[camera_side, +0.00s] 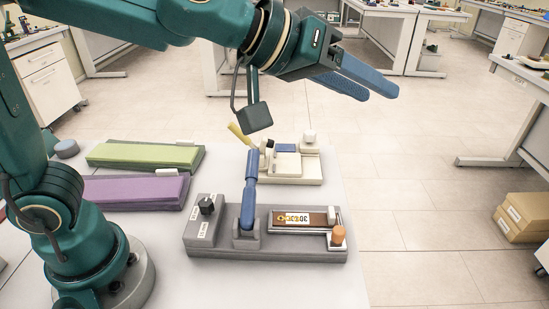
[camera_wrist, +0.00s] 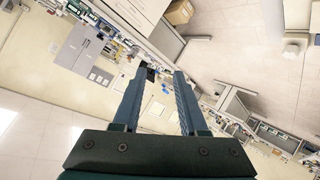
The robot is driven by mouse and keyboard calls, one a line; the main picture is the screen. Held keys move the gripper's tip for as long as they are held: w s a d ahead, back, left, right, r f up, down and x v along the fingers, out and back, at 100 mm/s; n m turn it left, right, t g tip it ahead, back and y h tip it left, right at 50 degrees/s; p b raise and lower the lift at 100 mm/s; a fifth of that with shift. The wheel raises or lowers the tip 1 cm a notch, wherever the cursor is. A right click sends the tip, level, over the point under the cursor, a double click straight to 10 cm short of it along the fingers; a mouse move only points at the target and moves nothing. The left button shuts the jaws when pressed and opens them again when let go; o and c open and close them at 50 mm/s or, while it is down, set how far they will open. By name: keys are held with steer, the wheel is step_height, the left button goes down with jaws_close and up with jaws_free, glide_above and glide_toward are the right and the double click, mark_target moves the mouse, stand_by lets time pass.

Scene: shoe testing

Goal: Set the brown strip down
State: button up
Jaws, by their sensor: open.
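The brown strip (camera_side: 290,218) lies flat on the grey test device (camera_side: 215,243) at the front of the table, with a white printed label on its left part. A metal bar and an orange knob (camera_side: 338,236) are at its right end. A blue lever (camera_side: 249,190) stands raised at its left. My gripper (camera_side: 379,85) is high above the table, to the upper right of the device, with its blue fingers apart and nothing between them. In the wrist view the open fingers (camera_wrist: 160,72) point out at the room, and the strip is not in that view.
A cream device (camera_side: 308,170) with a yellow lever (camera_side: 238,132) stands behind the grey one. The table's front right is clear.

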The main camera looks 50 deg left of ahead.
steer(key=s+a+f+g+y, duration=0.2)
steer(key=s+a+f, duration=0.3)
steer(key=s+a, duration=0.2)
steer(key=s+a+f+m+g+y, duration=0.1)
steer(key=s+a+f+g+y, duration=0.2)
steer(key=s, duration=0.9)
steer(key=a+f, duration=0.3)
steer(key=a, duration=0.1)
steer(key=shift+a+g, duration=0.2)
steer(key=shift+g, duration=0.1)
